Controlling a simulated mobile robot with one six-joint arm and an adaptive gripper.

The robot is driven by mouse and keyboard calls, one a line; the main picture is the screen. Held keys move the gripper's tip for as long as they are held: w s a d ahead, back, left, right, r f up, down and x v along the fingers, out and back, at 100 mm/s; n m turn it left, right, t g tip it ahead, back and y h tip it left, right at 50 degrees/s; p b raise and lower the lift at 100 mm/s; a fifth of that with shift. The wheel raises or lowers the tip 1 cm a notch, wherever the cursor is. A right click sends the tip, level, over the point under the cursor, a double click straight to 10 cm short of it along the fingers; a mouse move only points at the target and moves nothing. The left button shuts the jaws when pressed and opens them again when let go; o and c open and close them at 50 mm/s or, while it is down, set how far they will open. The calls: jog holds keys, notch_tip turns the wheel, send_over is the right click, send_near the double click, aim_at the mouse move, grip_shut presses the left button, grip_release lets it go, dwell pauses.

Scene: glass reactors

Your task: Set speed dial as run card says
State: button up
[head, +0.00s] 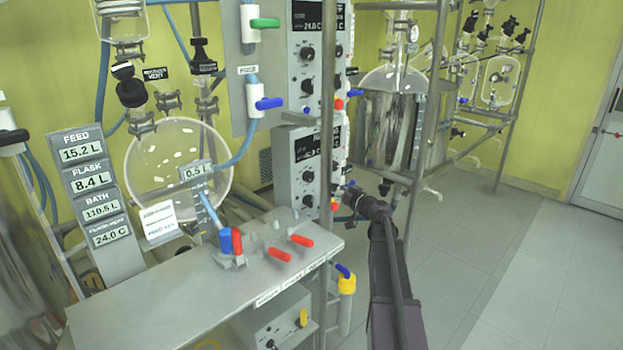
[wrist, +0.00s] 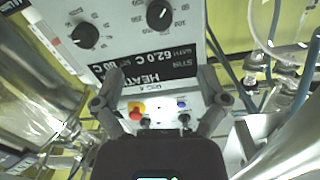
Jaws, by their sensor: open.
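In the wrist view a grey control panel (wrist: 125,30), seen at a slant, carries two black dials with white pointers: the left dial (wrist: 86,36) and the right dial (wrist: 160,14). Its dark display (wrist: 155,68) reads HEAT and 62.0 C. I cannot tell which dial is for speed. My gripper (wrist: 162,92) is open and empty, its fingers apart over the panel's edge. In the head view my gripper (head: 347,194) is beside the lower control box (head: 290,160), which has two dials.
An upper control box (head: 305,75) stands above the lower one. A metal post (head: 327,120) rises in front of them. The bench (head: 190,300) holds red-handled valves (head: 279,254). Glass vessels (head: 180,160) stand behind. The floor (head: 480,240) at right is clear.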

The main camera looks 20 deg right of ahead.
aim_at(311, 177)
jog(key=x, duration=1.3)
jog(key=shift+s, duration=0.1)
jog(key=c, duration=1.2)
